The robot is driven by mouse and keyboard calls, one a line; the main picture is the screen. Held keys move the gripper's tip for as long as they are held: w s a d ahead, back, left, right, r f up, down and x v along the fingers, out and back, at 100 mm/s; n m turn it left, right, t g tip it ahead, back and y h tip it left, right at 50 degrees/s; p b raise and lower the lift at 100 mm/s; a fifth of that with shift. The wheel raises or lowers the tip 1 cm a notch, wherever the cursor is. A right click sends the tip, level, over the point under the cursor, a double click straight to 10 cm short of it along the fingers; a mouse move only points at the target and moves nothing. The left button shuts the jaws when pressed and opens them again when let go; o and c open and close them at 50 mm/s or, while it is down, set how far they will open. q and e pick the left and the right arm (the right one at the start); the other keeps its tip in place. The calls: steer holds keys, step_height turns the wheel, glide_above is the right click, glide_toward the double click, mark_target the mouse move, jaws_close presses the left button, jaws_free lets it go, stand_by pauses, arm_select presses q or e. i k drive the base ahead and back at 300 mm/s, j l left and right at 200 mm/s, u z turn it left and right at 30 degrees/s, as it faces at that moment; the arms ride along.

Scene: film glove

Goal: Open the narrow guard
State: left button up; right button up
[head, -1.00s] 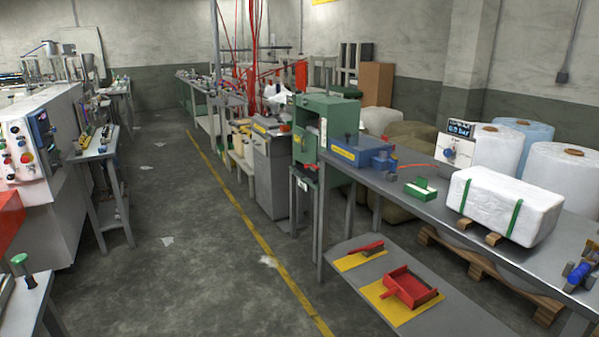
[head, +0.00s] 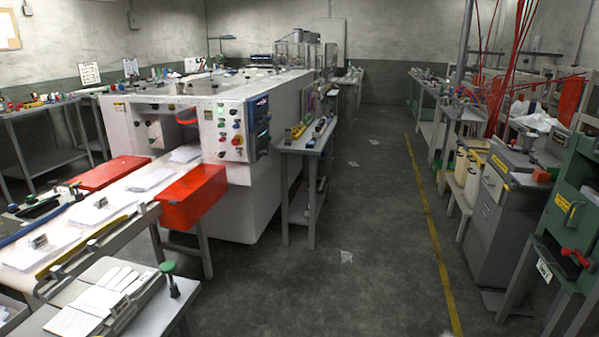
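A white machine (head: 245,190) stands left of centre with a conveyor (head: 120,203) running out of its near end. An orange-red box-shaped cover (head: 193,197) sits on the conveyor's near right side. A flatter red cover (head: 108,172) lies on its far left side. A small red part (head: 187,117) shows in the machine's opening. I cannot tell which of these is the narrow guard, nor whether any is open. A control panel (head: 237,130) with coloured buttons faces me beside the opening. Neither of my grippers is in view.
A narrow side table (head: 303,143) with tools stands against the machine's right side. A bench (head: 150,310) with papers and a green-topped knob (head: 167,267) is at the near left. Green equipment (head: 570,220) stands right.

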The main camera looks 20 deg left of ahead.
mark_target(175, 193)
steer(key=i+u, duration=0.35)
steer(key=i, duration=0.3)
steer(key=i+l+u, duration=0.3)
steer(key=i, duration=0.3)
